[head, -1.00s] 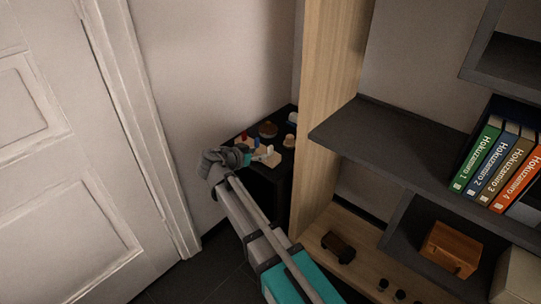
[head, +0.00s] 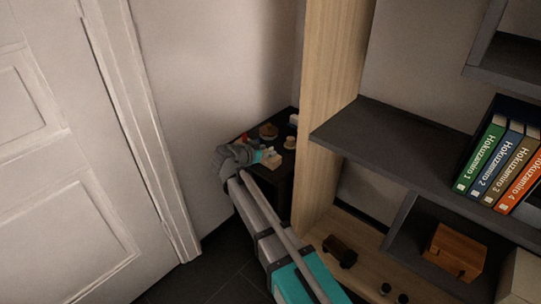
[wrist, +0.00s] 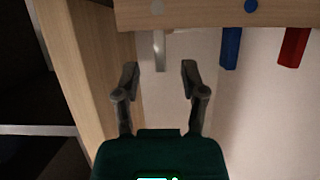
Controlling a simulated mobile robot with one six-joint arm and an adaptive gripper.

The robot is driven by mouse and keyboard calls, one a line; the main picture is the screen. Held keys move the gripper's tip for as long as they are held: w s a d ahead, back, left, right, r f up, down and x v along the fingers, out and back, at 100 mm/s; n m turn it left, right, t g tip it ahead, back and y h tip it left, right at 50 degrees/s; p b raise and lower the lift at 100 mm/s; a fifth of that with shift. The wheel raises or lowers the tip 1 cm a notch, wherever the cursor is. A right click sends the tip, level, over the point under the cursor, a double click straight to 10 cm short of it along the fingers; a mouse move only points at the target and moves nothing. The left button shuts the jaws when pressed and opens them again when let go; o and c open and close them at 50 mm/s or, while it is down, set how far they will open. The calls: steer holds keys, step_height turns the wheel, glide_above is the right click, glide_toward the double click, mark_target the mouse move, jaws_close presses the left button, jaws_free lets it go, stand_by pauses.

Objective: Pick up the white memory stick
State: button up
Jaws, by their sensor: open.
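In the wrist view, the white memory stick (wrist: 159,50) juts from the edge of a pale wooden block (wrist: 190,15). My gripper (wrist: 159,76) is open, one fingertip on each side of the stick's line. The stick's free end lies just ahead of the gap, and I see nothing held between the fingers. A blue stick (wrist: 230,47) and a red stick (wrist: 293,47) jut from the same block, to the right. In the head view, my gripper (head: 257,156) is over the small dark table, and the white stick cannot be made out clearly there.
The dark table (head: 282,177) stands in the corner, with a brown round item (head: 268,131) and a small cup (head: 290,143) behind the gripper. A tall wooden shelf panel (head: 318,130) rises close on the right. A white door (head: 70,170) is on the left.

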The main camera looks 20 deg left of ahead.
steer(key=shift+b+x, duration=0.4)
steer(key=shift+x, duration=1)
steer(key=shift+a, duration=0.1)
jaws_close()
